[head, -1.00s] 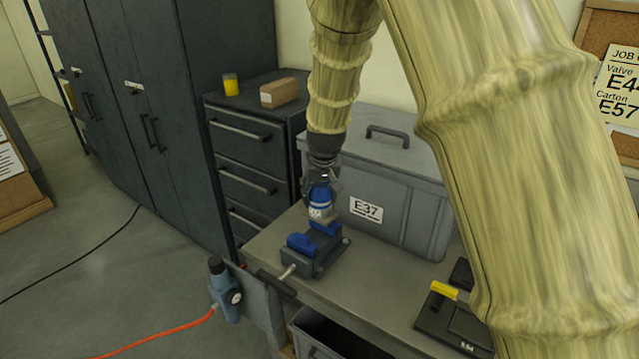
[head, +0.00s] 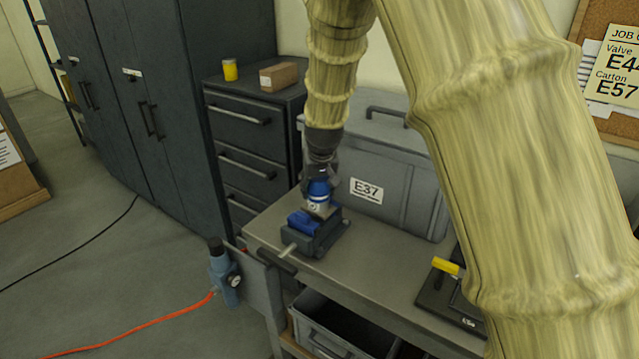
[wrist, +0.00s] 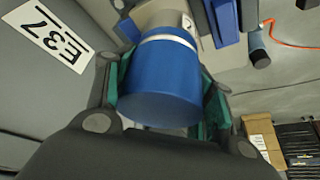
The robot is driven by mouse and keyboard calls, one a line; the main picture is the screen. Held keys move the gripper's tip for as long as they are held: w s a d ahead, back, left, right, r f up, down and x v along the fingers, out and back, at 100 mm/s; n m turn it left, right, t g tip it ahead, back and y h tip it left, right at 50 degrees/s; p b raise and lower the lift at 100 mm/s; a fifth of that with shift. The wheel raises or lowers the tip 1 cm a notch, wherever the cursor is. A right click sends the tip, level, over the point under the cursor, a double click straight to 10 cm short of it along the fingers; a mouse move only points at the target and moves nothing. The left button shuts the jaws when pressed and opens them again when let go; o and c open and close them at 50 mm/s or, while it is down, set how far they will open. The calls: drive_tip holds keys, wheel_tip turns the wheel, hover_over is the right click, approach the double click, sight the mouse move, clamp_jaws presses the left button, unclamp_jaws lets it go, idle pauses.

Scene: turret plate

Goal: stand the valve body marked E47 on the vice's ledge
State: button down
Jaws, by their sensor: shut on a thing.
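A blue and grey valve body with a white band (wrist: 160,75) is between the fingers of my gripper (wrist: 165,100) in the wrist view. In the head view the blue valve body (head: 318,190) is upright below my gripper (head: 321,178), at the blue and dark grey vice (head: 318,235) on the bench. Its lower end is over or on the vice; I cannot tell if it touches. The marking on the valve body is not readable. The vice's blue jaws (wrist: 224,18) also show at the top of the wrist view.
A grey lidded case (head: 390,190) labelled E37 stands close behind the vice. A black box with a yellow handle (head: 446,266) lies on the bench (head: 375,290) to the right. A blue device with an orange hose (head: 224,275) hangs at the bench's left end.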

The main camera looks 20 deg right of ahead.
drive_tip(key=shift+a+r, duration=0.25)
drive_tip(key=shift+a, duration=1)
drive_tip(key=shift+s+d+r, duration=0.1)
drive_tip(key=shift+s+d, duration=0.05)
drive_tip(key=shift+d, duration=0.55)
drive_tip(key=shift+w+d+f, duration=0.2)
drive_tip(key=shift+d+f, duration=0.05)
drive_tip(key=shift+f, duration=0.1)
drive_tip(key=shift+w+f, duration=0.1)
drive_tip(key=shift+f, duration=0.05)
drive_tip(key=shift+a, duration=0.45)
drive_tip(key=shift+d+f, duration=0.25)
drive_tip(key=shift+d, duration=0.15)
drive_tip(key=shift+f, duration=0.15)
drive_tip(key=shift+b, duration=0.3)
